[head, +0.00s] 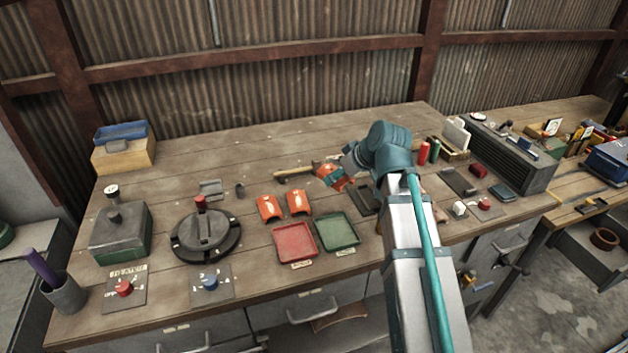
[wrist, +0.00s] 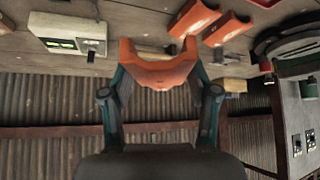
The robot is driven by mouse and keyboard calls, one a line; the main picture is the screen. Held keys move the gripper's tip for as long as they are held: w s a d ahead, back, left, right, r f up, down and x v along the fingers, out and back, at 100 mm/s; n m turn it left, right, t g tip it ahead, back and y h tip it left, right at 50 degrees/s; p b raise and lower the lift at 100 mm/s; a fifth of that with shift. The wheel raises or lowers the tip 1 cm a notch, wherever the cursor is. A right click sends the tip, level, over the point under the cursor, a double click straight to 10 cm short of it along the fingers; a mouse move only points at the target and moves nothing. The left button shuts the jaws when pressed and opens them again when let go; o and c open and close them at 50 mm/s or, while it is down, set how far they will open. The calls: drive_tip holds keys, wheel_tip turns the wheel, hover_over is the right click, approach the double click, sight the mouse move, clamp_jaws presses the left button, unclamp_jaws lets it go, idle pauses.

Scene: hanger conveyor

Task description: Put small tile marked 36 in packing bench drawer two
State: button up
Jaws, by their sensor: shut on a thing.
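My gripper (head: 340,172) is shut on an orange curved tile (head: 329,173) above the back middle of the bench. In the wrist view the tile (wrist: 158,70) sits between both fingers of my gripper (wrist: 159,90); no number is readable on it. Two similar orange tiles, a left one (head: 269,207) and a right one (head: 298,203), lie on the bench with pale marks too small to read. Drawer fronts show below the bench's front edge, one in the middle (head: 290,305) and one at the left (head: 175,335); they look shut and their labels are unreadable.
A red tray (head: 294,243) and a green tray (head: 337,232) lie in front of the tiles. A round dark turntable (head: 206,236) stands left of them. A wooden-handled tool (head: 293,173) lies near my gripper.

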sight(332, 166)
drive_tip(key=w, duration=0.2)
drive_tip(key=w+a+f+p, duration=0.1)
drive_tip(key=w, duration=0.1)
drive_tip(key=w+a+f, duration=0.1)
drive_tip(key=w, duration=0.1)
drive_tip(key=shift+a+f, duration=0.2)
drive_tip(key=x, duration=0.2)
drive_tip(key=p+x, duration=0.1)
drive_tip(key=x, duration=0.1)
drive_tip(key=d+x, duration=0.1)
drive_tip(key=x, duration=0.1)
drive_tip(key=shift+w+p, duration=0.35)
drive_tip(key=shift+w, duration=0.05)
drive_tip(key=shift+x, duration=1)
drive_tip(key=shift+w+d+f+p, duration=0.1)
drive_tip(key=shift+f+p, duration=0.4)
drive_tip(key=shift+f, duration=0.35)
drive_tip(key=shift+w+d+f+p, duration=0.1)
drive_tip(key=shift+f+p, duration=0.35)
drive_tip(key=shift+f, duration=0.4)
drive_tip(key=shift+f, duration=0.15)
drive_tip(key=o, duration=1.2)
